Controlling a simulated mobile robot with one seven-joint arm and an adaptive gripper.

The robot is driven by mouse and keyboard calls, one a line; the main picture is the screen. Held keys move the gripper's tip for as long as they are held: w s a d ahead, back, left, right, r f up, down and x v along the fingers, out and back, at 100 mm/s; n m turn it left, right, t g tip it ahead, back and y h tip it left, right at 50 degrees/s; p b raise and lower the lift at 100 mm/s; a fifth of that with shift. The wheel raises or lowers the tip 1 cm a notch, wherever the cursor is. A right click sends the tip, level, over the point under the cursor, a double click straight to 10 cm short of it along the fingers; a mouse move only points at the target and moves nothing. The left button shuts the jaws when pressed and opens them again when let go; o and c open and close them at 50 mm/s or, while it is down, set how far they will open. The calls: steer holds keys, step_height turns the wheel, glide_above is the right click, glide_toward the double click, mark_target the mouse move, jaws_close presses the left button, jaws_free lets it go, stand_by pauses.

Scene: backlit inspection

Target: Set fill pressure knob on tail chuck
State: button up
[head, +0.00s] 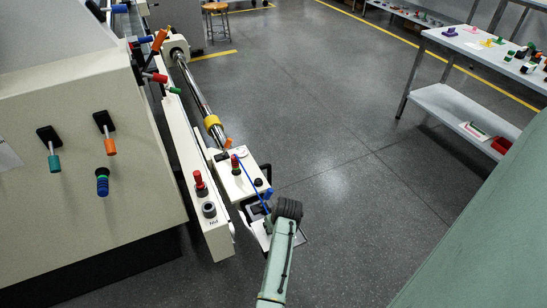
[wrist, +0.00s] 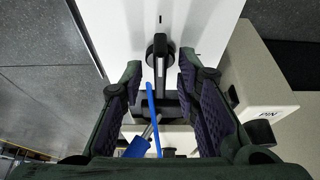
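The tail chuck appears to be the white box (head: 232,184) at the near end of the long shaft. In the wrist view, a round black knob (wrist: 158,48) with a grey bar across it stands on a white panel (wrist: 120,20). No label naming it as fill pressure is readable. My gripper (wrist: 160,68) is open, with one finger on each side of the knob's bar; I cannot tell whether they touch it. In the head view my gripper (head: 262,212) is low beside the box's near end, largely hidden by my wrist, and the knob there is hidden.
A blue rod (wrist: 152,108) and blue handle (wrist: 137,148) lie close between my fingers. A box marked PIN (wrist: 268,114) stands close right. Red-topped controls (head: 235,164) and (head: 200,183) rise nearby. Open floor (head: 350,190) lies right, before a table (head: 455,42).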

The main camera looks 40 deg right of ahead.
steer(key=shift+c, duration=0.4)
jaws_close()
